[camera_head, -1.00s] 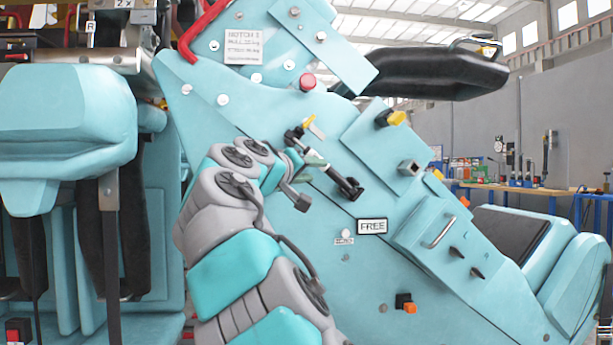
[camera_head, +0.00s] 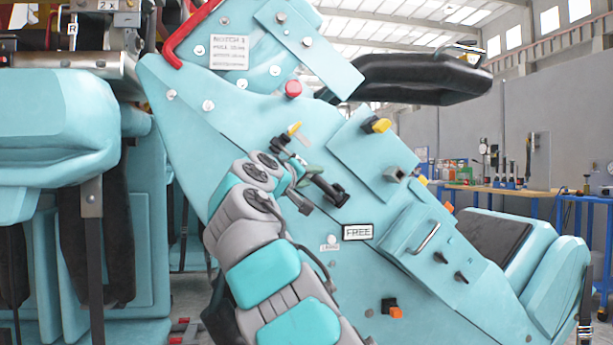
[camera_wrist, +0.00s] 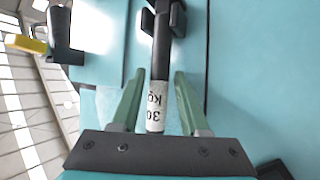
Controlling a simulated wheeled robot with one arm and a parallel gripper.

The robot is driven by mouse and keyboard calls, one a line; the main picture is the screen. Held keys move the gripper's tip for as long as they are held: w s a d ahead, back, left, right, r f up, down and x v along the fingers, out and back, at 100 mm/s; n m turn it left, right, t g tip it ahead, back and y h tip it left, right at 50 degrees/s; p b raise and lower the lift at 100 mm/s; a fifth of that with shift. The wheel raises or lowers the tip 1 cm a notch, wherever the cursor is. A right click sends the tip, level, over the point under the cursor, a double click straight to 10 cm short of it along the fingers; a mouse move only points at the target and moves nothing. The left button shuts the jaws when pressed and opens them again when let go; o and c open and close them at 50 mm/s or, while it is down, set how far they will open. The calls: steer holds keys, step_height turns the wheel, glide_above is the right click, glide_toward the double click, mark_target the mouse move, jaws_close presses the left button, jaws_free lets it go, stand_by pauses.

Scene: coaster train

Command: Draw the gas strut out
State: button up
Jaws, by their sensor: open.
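The gas strut (camera_head: 329,190) is a dark cylinder lying slantwise along the face of the teal side panel (camera_head: 245,115). In the wrist view the strut (camera_wrist: 161,60) shows as a dark rod with a white sleeve marked "30 kg" (camera_wrist: 156,108). My gripper (camera_head: 308,170) is at the strut, partly hidden by my own wrist. In the wrist view my gripper (camera_wrist: 154,85) is open, with one green finger on each side of the strut. A gap shows on both sides, so it is not clamped.
A "FREE" sign (camera_head: 358,232) sits below right of the strut. A red button (camera_head: 293,89), a yellow-capped knob (camera_head: 377,125), a metal handle (camera_head: 424,238) and an orange-black knob (camera_head: 391,308) stick out around it. A teal seat (camera_head: 55,120) is at left.

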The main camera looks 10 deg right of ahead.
jaws_close()
stand_by(0.4)
stand_by(0.7)
